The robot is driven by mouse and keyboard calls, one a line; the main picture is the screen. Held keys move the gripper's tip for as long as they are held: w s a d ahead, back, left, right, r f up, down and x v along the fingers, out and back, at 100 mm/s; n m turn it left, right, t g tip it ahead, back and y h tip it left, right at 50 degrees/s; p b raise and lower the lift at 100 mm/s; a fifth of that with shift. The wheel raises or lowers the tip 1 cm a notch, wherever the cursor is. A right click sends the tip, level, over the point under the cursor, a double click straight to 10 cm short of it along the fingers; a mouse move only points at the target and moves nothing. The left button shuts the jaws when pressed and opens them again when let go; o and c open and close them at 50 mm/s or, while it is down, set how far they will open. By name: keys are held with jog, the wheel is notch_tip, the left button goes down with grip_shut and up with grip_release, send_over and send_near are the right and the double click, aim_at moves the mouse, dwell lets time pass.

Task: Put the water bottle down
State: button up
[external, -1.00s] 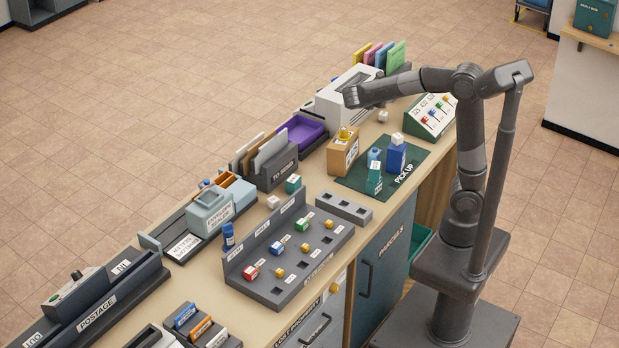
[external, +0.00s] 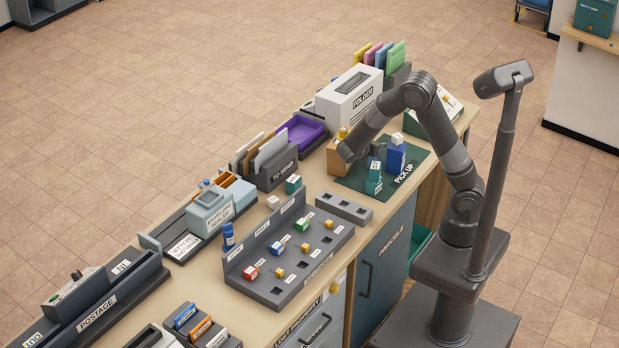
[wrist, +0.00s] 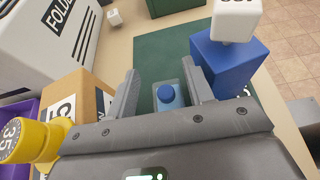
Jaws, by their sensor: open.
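The water bottle (wrist: 167,97), clear light blue with a round blue cap, stands on the dark green pick-up mat (wrist: 165,50) in the wrist view. It is between the two open fingers of my gripper (wrist: 164,84), with a gap visible beside it. Its lower part is hidden by the gripper body. In the external view my gripper (external: 349,153) is low over the left part of the mat, and the arm partly hides the bottle there.
A blue box with a white block on top (external: 396,154) stands close right of the bottle. A teal box (external: 374,179) is in front. A cardboard box with a yellow weight (wrist: 85,102) is close on the left. The white folder machine (external: 347,98) stands behind.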

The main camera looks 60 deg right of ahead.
jog(key=f, duration=0.4)
jog(key=shift+d, duration=0.25)
jog(key=shift+x, duration=1.3)
jog(key=shift+r, duration=0.1)
jog(key=shift+c, duration=0.4)
jog(key=c, duration=0.8)
jog(key=shift+r, duration=0.15)
notch_tip(320, 180, up, 18)
jog(key=w+a+r+n+t+y, duration=0.5)
jog(key=a+r+n+t+y, duration=0.1)
jog(key=r+n, duration=0.3)
jog(key=w+a+r+n+t+y, duration=0.5)
jog(key=a+r+n+t+y, duration=0.2)
jog(key=a+r+n, duration=0.1)
notch_tip(320, 180, up, 2)
jog(key=shift+w+a+r+n+t+y, duration=0.25)
jog(key=shift+w+a+n+t+y, duration=0.1)
jog(key=shift+n, duration=0.15)
